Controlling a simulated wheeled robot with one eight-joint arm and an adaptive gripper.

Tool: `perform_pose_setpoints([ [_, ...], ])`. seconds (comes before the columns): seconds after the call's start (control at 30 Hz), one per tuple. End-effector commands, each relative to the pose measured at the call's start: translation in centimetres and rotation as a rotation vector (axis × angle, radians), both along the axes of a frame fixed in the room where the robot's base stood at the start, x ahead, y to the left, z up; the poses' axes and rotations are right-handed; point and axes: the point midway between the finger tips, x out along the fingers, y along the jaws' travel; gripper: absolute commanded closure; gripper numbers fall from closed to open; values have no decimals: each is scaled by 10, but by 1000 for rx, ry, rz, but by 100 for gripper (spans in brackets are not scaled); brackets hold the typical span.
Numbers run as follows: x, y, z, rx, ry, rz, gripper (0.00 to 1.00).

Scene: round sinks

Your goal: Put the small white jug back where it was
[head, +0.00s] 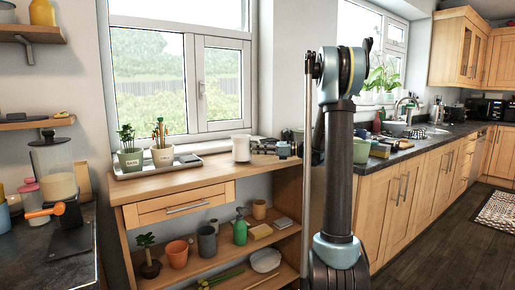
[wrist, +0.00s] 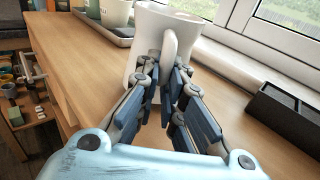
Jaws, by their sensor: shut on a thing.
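The small white jug (head: 241,149) is upright at the wooden worktop (head: 190,181), below the window and right of the plant tray. In the wrist view the jug (wrist: 152,34) is large, with its handle towards me. My gripper (wrist: 170,88) has its blue-padded fingers closed on the handle, one on each side. In the head view my gripper (head: 272,147) reaches in from the right at the jug's height. The jug's base is partly hidden by the fingers, and I cannot tell whether it touches the wood.
A tray (head: 187,160) with potted plants (head: 162,154) stands left of the jug. A dark open box (wrist: 285,118) lies by the window sill. The worktop's front part is clear. Pots and a green spray bottle (head: 240,229) stand on the shelf below.

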Motion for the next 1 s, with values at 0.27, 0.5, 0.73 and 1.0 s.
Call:
perform_pose_setpoints([
  [0.27, 0, 0, -5, 0, 0, 0, 100],
  [0.5, 0, 0, -5, 0, 0, 0, 100],
  [0.73, 0, 0, -6, 0, 0, 0, 100],
  [1.0, 0, 0, -10, 0, 0, -1, 100],
])
